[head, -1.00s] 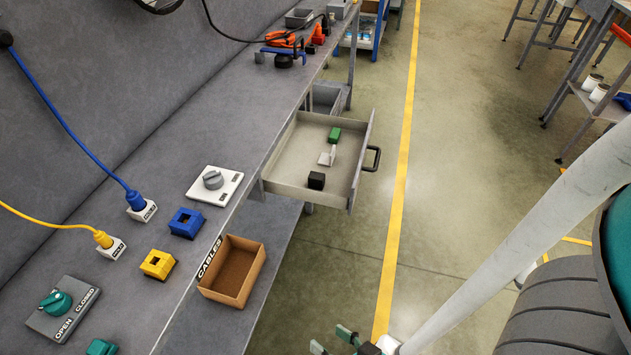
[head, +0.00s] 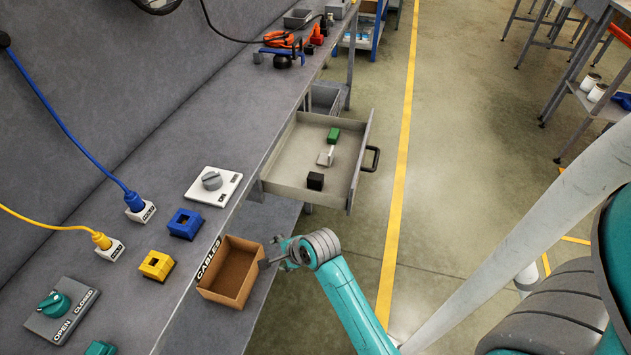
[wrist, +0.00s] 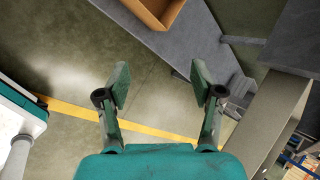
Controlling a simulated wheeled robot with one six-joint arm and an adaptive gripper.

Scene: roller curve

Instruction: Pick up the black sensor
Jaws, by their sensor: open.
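The black sensor (head: 315,181) is a small dark block lying in the open drawer (head: 283,183), near its front left part in the head view. My gripper (wrist: 160,88) is open and empty in the wrist view, with its two fingers wide apart over the floor. In the head view my gripper (head: 272,259) is by the right side of the cardboard box, below and left of the drawer, well apart from the sensor. The sensor does not show in the wrist view.
A green block (head: 333,135) and a light grey piece (head: 326,157) share the drawer. Blue (head: 186,223) and yellow (head: 156,265) sockets stand on the bench. The floor right of the drawer is clear.

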